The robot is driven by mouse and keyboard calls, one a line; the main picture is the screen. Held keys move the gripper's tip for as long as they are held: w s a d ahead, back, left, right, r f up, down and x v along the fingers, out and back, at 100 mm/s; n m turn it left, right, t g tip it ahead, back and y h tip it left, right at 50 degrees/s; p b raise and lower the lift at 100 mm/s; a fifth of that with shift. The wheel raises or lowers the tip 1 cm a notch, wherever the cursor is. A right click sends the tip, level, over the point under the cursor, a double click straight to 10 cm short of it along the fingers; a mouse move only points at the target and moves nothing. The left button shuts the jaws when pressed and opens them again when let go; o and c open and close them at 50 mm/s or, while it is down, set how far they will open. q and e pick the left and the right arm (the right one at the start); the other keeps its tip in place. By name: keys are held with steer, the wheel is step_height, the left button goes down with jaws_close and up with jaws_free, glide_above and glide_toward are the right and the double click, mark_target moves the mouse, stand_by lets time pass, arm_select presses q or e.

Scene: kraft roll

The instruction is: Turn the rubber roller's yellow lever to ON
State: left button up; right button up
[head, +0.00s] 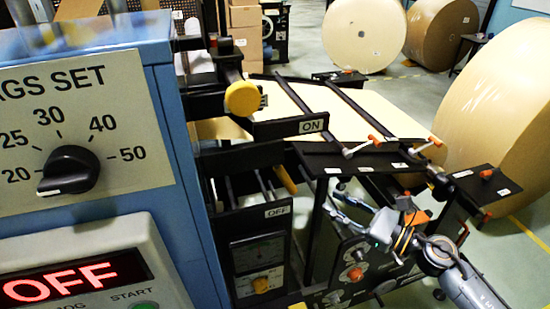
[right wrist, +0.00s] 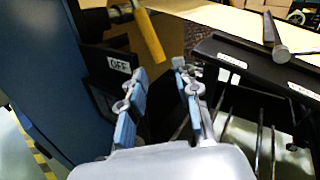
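The yellow lever (head: 284,179) hangs down beside the OFF label (head: 278,211), below the ON label (head: 312,126). In the right wrist view the yellow lever (right wrist: 149,36) ends just above and right of the OFF label (right wrist: 119,64). My right gripper (head: 338,205) is to the right of the lever and apart from it. In the right wrist view its two fingers (right wrist: 160,70) are spread with nothing between them, and the lever is beyond the fingertips. The roller itself is not clearly seen. My left gripper is not in view.
A blue cabinet with a black dial (head: 68,171) and a red OFF display (head: 77,279) fills the left. A round yellow knob (head: 243,98) sits above the ON label. A black frame with an orange-tipped handle (head: 362,147) stands right of the lever. Large kraft rolls (head: 500,110) lie behind.

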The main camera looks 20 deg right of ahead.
mark_target(289, 179)
steer(key=shift+n+g+y, duration=0.3)
steer(key=shift+n+y, duration=0.1)
steer(key=shift+n, duration=0.5)
steer(key=p+x, duration=0.2)
steer(key=x, duration=0.2)
steer(key=r+p+x, duration=0.1)
steer(key=p+x, duration=0.1)
steer(key=x, duration=0.2)
steer(key=a+r+p+x, duration=0.1)
steer(key=x, duration=0.4)
steer(key=shift+s+r+p, duration=0.1)
steer(key=shift+s+p, duration=0.3)
steer(key=shift+s, duration=0.05)
steer(key=shift+w+a, duration=0.4)
steer(key=shift+w, duration=0.1)
jaws_close()
